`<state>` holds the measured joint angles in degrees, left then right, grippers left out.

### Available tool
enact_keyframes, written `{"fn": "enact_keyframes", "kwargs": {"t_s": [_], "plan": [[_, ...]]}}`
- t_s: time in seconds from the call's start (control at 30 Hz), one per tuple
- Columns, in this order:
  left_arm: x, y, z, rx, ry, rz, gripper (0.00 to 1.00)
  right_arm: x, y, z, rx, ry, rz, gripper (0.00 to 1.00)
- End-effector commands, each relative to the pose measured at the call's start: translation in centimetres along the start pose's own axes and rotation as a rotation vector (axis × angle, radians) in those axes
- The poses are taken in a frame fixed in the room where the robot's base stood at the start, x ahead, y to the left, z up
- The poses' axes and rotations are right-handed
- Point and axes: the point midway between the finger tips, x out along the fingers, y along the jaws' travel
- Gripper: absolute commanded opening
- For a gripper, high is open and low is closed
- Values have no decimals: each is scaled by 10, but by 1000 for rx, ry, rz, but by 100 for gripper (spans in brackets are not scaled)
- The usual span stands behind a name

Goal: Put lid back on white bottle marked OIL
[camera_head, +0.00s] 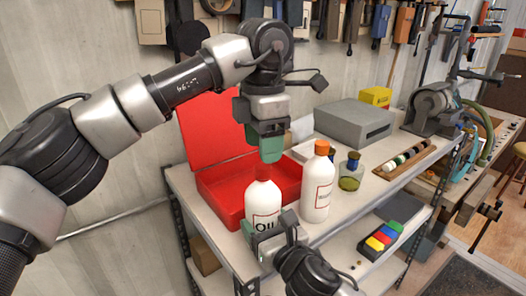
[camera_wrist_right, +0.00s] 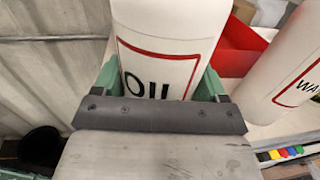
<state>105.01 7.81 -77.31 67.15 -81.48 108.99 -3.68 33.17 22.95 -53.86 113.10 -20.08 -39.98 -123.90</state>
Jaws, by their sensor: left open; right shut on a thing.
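The white bottle marked OIL (camera_head: 263,197) stands upright at the front edge of the table; its label also shows in the right wrist view (camera_wrist_right: 165,60). A red lid (camera_head: 263,172) appears at the top of its neck, hard to separate from the red box behind. My left gripper (camera_head: 268,157) is open, pointing down right above the lid; the near green finger hides part of the view, and I cannot tell if it touches the lid. My right gripper (camera_head: 272,240) is shut around the bottle's body, with green fingers on both sides in the right wrist view (camera_wrist_right: 160,85).
A white bottle with an orange lid (camera_head: 317,185) stands close to the right. An open red box (camera_head: 222,195) is behind. A small jar (camera_head: 350,174), a grey box (camera_head: 353,127) and a rack of dark and light pieces (camera_head: 405,159) are further right. Coloured blocks (camera_head: 383,236) lie on the lower shelf.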

Motion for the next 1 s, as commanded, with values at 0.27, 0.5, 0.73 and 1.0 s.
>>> {"fn": "enact_keyframes", "kwargs": {"t_s": [0.27, 0.5, 0.73, 1.0], "plan": [[-2, 0, 0, -49, 2, 2, 53, 0, 0, -2, 0, 5, -1, 7], [-23, 0, 0, -391, 4, 4, 53, 0, 0, -2, 0, 5, -1, 7], [-34, 0, 0, -596, 1, 1, 53, 0, 0, -2, 0, 5, -1, 7], [-34, 0, 0, -607, 0, 0, 53, 0, 0, -2, 0, 5, -1, 7]]}}
